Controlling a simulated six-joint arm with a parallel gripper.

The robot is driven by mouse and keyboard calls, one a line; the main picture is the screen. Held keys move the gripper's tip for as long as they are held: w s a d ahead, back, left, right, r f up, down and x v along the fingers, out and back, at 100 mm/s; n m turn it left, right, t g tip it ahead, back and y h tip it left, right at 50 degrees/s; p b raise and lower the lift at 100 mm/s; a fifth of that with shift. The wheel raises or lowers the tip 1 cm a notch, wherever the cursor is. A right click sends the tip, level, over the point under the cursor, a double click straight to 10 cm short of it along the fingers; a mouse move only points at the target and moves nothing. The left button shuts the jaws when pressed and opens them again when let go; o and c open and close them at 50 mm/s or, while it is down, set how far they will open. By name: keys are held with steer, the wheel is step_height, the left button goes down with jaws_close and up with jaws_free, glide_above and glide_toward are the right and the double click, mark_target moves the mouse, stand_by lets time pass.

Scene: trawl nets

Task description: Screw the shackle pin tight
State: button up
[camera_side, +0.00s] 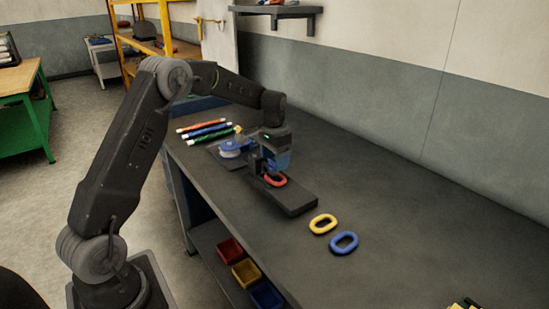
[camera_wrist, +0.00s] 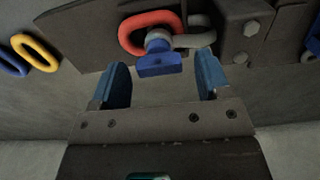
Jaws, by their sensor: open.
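The shackle pin shows in the wrist view as a blue flat-ended head (camera_wrist: 158,66) on a round collar. The grey shackle (camera_wrist: 196,40) runs beside it and through a red oval link (camera_wrist: 133,44), next to a dark bolted bracket (camera_wrist: 246,20). My gripper (camera_wrist: 162,76) is open, with one blue finger on each side of the pin head and clear gaps between. In the side view my gripper (camera_side: 272,166) is low over the dark fixture plate (camera_side: 298,204). The red link (camera_side: 276,181) shows just beneath it; the pin and shackle are hidden there.
A yellow link (camera_side: 323,223) and a blue link (camera_side: 344,243) lie on the bench in front of the plate. Red, blue and green rods (camera_side: 207,131) and a blue-and-white item (camera_side: 232,148) lie behind. The bench's right side (camera_side: 420,235) is mostly clear.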

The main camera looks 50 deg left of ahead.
step_height(320, 180, up, 14)
stand_by(0.6)
steer(key=shift+f, duration=0.1)
